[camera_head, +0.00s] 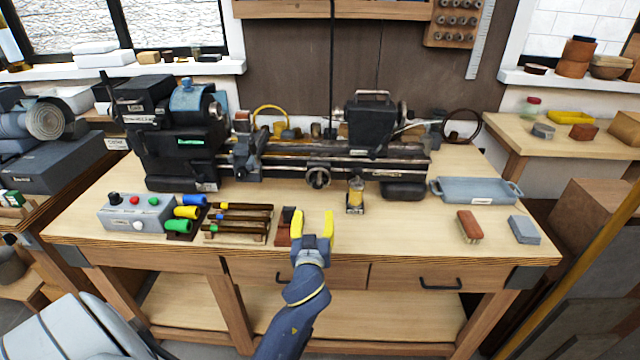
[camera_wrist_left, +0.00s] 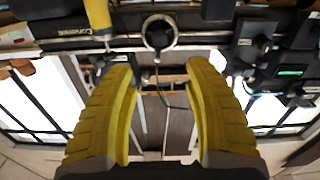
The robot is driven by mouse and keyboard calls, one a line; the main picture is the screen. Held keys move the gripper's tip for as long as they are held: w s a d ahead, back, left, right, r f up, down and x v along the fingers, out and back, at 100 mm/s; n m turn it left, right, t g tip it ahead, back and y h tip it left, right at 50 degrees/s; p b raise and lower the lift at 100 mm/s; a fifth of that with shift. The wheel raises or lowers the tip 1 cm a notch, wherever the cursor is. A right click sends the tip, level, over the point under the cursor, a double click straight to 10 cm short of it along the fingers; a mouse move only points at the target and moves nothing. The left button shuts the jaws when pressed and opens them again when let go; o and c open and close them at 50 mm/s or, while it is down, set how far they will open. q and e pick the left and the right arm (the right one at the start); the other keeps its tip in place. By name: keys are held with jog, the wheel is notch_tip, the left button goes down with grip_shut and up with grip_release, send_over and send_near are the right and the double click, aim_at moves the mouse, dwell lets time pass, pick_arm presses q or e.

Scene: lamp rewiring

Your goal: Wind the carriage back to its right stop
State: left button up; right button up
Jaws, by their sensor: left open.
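A dark metal lathe stands along the back of the wooden bench. A dark block with small knobs, apparently the carriage (camera_head: 250,158), sits left of the handwheel, near the headstock (camera_head: 185,140). The black tailstock (camera_head: 370,125) is farther right. My left gripper (camera_head: 312,222) is open and empty in front of the handwheel, apart from it. Its yellow fingers also show in the wrist view (camera_wrist_left: 158,75). My right gripper is not in view.
An oil bottle (camera_head: 355,195) stands right of the handwheel. A wooden rack (camera_head: 240,222), colored plugs (camera_head: 185,212) and a control box (camera_head: 135,212) lie left. A brush (camera_head: 469,227), a grey block (camera_head: 524,230) and a tray (camera_head: 475,190) are right. The front middle-right bench is clear.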

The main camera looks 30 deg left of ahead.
aim_at(317, 185)
pick_arm(q)
jog(key=x, duration=1.6)
jog(key=shift+w+a, duration=0.15)
jog(key=shift+w, duration=0.2)
grip_shut()
